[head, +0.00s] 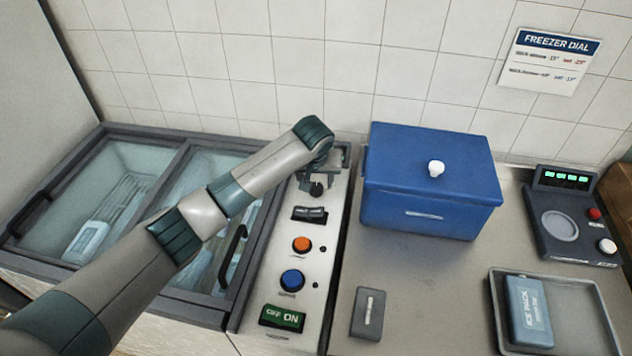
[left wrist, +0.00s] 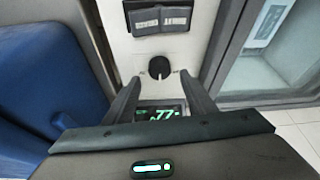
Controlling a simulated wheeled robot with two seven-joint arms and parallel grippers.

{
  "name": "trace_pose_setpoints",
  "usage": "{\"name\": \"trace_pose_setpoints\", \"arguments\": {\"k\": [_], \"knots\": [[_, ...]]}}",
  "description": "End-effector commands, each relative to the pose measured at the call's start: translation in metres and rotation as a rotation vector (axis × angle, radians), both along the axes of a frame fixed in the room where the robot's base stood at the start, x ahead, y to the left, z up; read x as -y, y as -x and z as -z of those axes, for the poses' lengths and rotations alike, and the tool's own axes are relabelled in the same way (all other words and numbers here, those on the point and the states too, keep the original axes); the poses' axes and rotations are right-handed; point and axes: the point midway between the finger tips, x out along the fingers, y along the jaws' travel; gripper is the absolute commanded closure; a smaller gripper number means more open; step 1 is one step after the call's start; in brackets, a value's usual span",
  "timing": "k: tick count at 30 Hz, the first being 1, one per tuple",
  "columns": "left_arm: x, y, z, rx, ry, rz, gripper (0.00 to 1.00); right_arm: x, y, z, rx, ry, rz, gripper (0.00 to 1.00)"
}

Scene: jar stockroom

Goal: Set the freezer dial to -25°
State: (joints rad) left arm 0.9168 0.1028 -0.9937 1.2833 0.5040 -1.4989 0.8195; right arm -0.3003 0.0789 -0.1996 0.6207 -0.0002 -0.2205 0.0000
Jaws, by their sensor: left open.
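The freezer dial, a round black knob (head: 317,190), sits on the white control panel beside the freezer; it also shows in the left wrist view (left wrist: 159,67). My left gripper (head: 319,176) is over the panel at the dial, with nothing held. In the left wrist view its two fingers (left wrist: 160,84) are apart, one towards each side of the knob, with a visible gap. A small display (left wrist: 162,114) with green digits lies between the fingers, partly covered; I cannot read it surely. My right gripper is not in view.
A blue box (head: 415,215) stands close to the right. A FREEZER DIAL notice (head: 550,62) hangs on the wall.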

Motion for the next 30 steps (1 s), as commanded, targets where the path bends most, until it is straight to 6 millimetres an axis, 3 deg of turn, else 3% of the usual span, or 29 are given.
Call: {"name": "trace_pose_setpoints", "arguments": {"k": [9, 22, 23, 27, 28, 30], "knots": [[0.001, -0.013, 0.033, -0.001, 0.0, 0.0, 0.5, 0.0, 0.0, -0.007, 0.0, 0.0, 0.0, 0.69], [0.001, -0.016, 0.039, 0.0, 0.001, 0.0, 0.5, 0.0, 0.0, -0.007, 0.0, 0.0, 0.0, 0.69], [0.001, -0.016, 0.039, 0.0, 0.001, 0.0, 0.52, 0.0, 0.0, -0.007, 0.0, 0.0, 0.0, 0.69], [0.001, -0.016, 0.039, 0.0, 0.001, 0.0, 0.86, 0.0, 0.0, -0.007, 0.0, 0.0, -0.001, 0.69], [0.001, -0.016, 0.039, 0.0, 0.001, 0.0, 0.9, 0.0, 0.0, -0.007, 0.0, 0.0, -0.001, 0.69], [0.001, -0.016, 0.039, 0.0, 0.001, 0.0, 0.9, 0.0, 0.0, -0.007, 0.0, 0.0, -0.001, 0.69]]}}
